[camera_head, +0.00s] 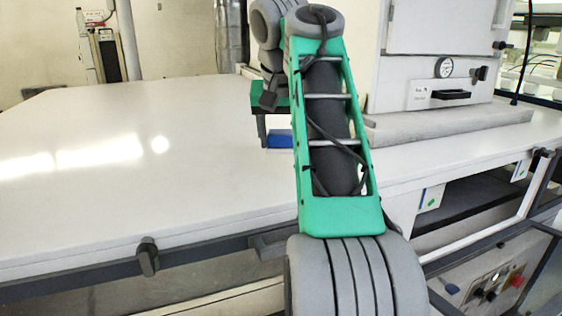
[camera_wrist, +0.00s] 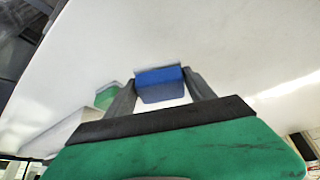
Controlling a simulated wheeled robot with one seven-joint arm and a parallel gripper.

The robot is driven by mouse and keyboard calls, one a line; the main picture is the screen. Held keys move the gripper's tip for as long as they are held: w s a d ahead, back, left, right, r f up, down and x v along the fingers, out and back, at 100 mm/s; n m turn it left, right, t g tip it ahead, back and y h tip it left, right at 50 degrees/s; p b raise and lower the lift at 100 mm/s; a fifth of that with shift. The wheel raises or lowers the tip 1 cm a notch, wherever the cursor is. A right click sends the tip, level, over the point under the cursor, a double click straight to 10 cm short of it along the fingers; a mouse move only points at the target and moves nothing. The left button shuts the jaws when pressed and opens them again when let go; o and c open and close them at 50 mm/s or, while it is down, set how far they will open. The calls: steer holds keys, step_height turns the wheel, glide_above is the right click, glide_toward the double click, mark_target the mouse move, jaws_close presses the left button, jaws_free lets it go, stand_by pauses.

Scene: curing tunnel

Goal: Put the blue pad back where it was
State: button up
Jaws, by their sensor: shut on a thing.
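The blue pad (camera_wrist: 160,84) is a small block between the two fingers of my gripper (camera_wrist: 161,90) in the wrist view. My gripper is shut on it, with one finger at each side. In the head view the blue pad (camera_head: 280,139) shows just left of my green arm link, low over the white table (camera_head: 150,190). My arm hides part of the pad and of the gripper. Whether the pad touches the table I cannot tell.
A white oven-like unit (camera_head: 400,95) with a gauge stands on a grey slab (camera_head: 450,122) right of my arm. A green-and-white object (camera_wrist: 107,96) shows left of the gripper in the wrist view. The table's left part is clear.

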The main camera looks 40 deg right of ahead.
mark_target(281, 147)
steer(key=f, duration=0.1)
steer(key=f+b, duration=0.1)
steer(key=f, duration=0.1)
steer(key=shift+w+f+b, duration=0.25)
steer(key=shift+f+b, duration=0.05)
steer(key=shift+f, duration=0.1)
steer(key=shift+f+b, duration=0.15)
steer(key=shift+b, duration=0.15)
steer(key=o, duration=1.3)
steer(key=shift+r+p, duration=0.35)
steer(key=shift+p, duration=0.05)
steer(key=p+v, duration=0.5)
steer(key=v, duration=0.7)
steer(key=shift+f, duration=0.1)
